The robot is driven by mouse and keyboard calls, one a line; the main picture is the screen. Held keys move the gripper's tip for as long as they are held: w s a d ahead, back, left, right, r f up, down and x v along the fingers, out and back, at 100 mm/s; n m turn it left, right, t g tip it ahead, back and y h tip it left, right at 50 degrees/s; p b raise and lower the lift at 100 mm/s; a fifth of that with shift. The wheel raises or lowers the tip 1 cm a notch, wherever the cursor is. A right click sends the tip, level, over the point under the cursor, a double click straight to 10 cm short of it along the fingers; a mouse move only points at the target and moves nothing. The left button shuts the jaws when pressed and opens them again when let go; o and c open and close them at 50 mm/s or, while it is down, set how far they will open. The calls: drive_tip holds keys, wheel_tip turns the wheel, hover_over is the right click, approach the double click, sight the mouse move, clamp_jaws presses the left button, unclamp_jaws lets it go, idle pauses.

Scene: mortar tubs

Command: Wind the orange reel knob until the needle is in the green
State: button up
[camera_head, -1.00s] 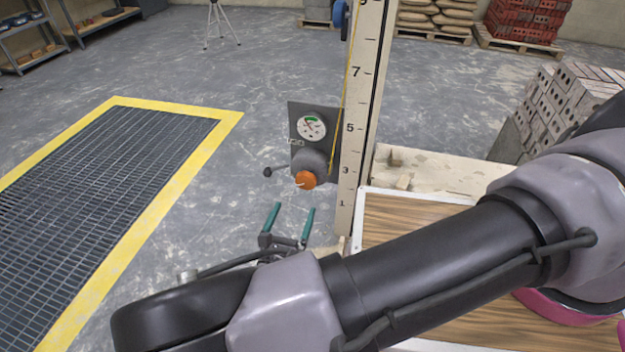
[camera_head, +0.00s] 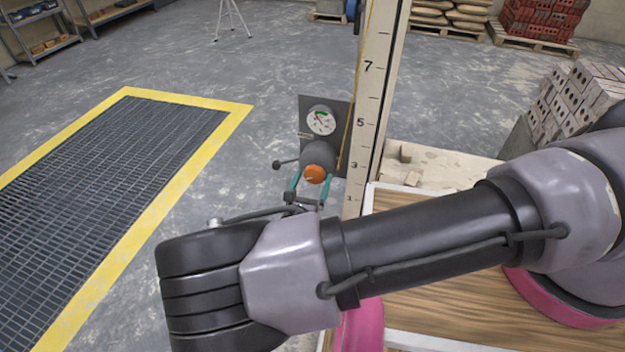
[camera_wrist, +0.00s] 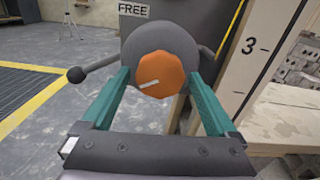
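The orange reel knob (camera_head: 316,174) sits on the front of a grey reel (camera_head: 318,155) below a round gauge (camera_head: 321,121) on a dark panel. In the wrist view the knob (camera_wrist: 160,77) carries a pale line sloping slightly up to the right. The gauge has a green patch at its top and a needle that looks red, pointing to the upper left; the exact reading is too small to tell. My gripper (camera_head: 310,182) is open, its teal fingers on either side of the knob's lower part. In the wrist view the fingers (camera_wrist: 163,84) show gaps to the knob.
A lever with a dark ball end (camera_wrist: 76,75) sticks out left of the reel. A numbered post (camera_head: 372,110) and a yellow line stand just right of the panel. A wooden board (camera_head: 440,305) lies below my arm. Open floor and a grating lie left.

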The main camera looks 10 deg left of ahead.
drive_tip(key=c, duration=1)
drive_tip(key=m, duration=0.5)
drive_tip(key=shift+m, duration=0.4)
drive_tip(key=m, duration=0.6)
drive_tip(key=o, duration=1.3)
drive_tip(key=shift+s, duration=0.1)
